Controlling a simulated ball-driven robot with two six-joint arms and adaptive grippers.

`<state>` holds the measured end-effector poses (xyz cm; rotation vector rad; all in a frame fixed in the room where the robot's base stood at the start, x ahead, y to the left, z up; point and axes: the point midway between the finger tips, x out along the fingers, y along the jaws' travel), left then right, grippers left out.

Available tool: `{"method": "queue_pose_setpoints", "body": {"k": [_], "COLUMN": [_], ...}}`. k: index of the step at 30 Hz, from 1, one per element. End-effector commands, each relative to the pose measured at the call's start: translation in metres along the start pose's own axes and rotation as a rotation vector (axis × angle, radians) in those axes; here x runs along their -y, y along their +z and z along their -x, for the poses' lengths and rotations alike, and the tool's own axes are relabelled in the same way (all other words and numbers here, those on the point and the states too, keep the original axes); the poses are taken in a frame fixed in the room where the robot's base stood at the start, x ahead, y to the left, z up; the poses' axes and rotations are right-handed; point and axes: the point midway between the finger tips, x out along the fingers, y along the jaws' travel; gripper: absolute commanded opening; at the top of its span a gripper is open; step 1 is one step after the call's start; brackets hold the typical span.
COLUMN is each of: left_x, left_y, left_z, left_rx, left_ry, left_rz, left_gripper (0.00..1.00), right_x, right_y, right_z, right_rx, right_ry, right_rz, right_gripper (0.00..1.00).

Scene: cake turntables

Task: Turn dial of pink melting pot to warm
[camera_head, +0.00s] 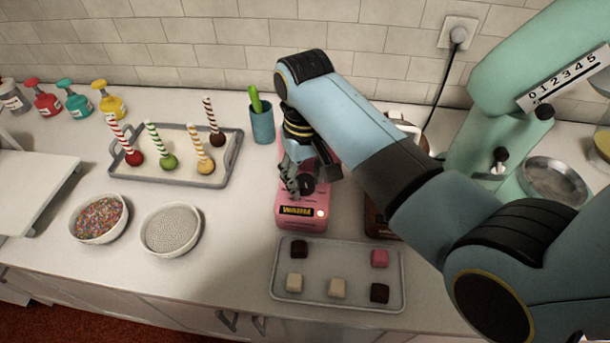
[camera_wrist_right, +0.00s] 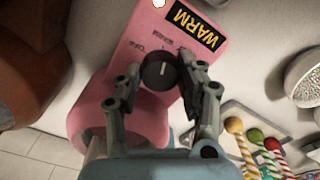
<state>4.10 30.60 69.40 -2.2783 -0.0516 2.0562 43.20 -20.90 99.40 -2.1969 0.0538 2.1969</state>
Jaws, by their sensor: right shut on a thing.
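The pink melting pot (camera_head: 302,217) stands on the counter in the middle of the head view, behind the small tray. Its front panel has a dark label, which reads WARM in the wrist view (camera_wrist_right: 192,27), and a small light (camera_head: 320,213) that looks white. My right gripper (camera_wrist_right: 161,76) reaches down over the pot. Its fingers are shut on the black dial (camera_wrist_right: 160,71), one on each side. A white pointer line shows on the dial, with small lettering beside it. My left gripper is not in view.
A grey tray (camera_head: 365,302) with several small blocks lies in front of the pot. A brown pot (camera_head: 376,222) stands close on its right, partly behind my arm. A blue cup (camera_head: 262,126) and a tray of cake pops (camera_head: 230,164) are to the left.

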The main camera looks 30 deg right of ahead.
Motion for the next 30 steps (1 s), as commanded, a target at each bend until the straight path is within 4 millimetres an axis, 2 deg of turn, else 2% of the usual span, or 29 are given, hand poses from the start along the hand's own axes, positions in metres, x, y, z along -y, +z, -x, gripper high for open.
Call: {"method": "queue_pose_setpoints", "body": {"k": [9, 23, 24, 28, 30], "left_x": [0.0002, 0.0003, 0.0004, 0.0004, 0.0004], "left_y": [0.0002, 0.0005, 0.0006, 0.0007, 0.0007], "left_z": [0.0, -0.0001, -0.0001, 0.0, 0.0], "left_rx": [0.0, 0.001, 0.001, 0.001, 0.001], "left_ry": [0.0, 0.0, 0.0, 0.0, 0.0], "left_rz": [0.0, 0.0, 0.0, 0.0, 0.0], "left_gripper": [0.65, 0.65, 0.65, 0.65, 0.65], "right_x": [0.0005, 0.0007, 0.0007, 0.0006, 0.0005], "right_y": [-0.0009, -0.001, -0.001, -0.0007, -0.0006], "right_z": [0.0005, 0.0005, 0.0006, 0.0004, 0.0004], "right_rx": [-0.003, -0.003, -0.003, -0.002, -0.002], "right_ry": [-0.001, -0.002, -0.002, -0.001, -0.001], "right_rz": [0.09, 0.101, 0.101, 0.1, 0.1], "right_gripper": [0.06, 0.06, 0.43, 0.6, 0.63]}}
